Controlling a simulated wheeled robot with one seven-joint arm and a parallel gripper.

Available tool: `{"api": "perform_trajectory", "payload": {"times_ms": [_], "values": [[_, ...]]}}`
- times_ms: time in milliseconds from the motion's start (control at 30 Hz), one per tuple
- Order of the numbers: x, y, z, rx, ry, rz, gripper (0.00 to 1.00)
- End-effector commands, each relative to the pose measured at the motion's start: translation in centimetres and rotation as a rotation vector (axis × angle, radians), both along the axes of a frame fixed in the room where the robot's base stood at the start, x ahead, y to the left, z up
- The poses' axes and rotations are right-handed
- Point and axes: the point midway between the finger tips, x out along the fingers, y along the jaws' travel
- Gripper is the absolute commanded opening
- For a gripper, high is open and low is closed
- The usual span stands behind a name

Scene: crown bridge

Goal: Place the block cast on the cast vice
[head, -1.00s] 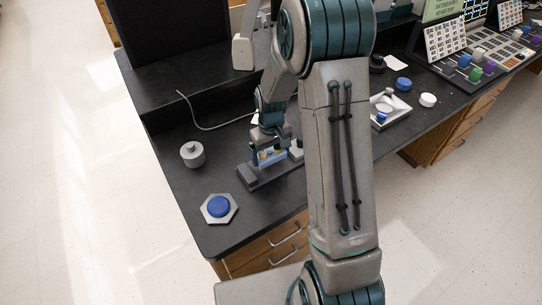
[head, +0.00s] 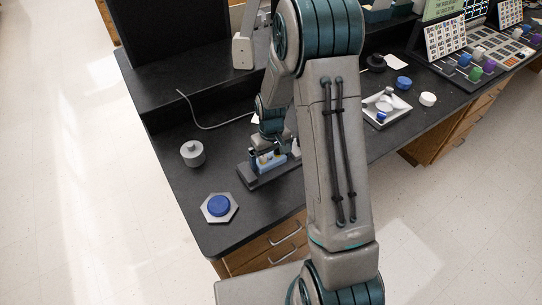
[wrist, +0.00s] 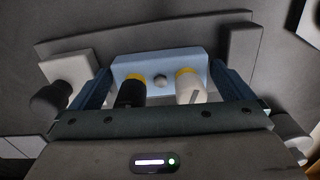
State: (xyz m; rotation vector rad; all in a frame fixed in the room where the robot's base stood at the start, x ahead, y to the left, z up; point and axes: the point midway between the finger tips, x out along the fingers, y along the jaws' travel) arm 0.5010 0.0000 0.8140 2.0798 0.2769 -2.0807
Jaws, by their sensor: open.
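The block cast (wrist: 160,60) is a light blue block with two stumps, one black and one pale, each with a yellow band. In the wrist view it lies between the grey end piece (wrist: 241,55) and the whitish jaw of the cast vice (wrist: 68,70), which has a dark knob. The block also shows in the head view (head: 279,160), above the dark base of the vice (head: 262,179). My gripper (wrist: 162,88) is open, with one dark blue finger near each end of the block. Finger contact and the block's seating are unclear.
A grey lidded pot (head: 192,154) and a blue disc (head: 219,206) on a hexagonal plate stand left of the vice. The front left bench is mostly clear.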

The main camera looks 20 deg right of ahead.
Motion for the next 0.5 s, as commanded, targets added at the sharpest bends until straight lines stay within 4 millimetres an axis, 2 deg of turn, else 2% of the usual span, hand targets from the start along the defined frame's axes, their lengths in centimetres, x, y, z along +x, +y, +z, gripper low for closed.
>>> {"api": "perform_trajectory", "payload": {"times_ms": [167,500], "values": [[0.2,0.0,2.8,0.000,-0.006,0.000,1.00],[0.1,0.0,9.7,0.001,-0.006,-0.001,1.00]]}}
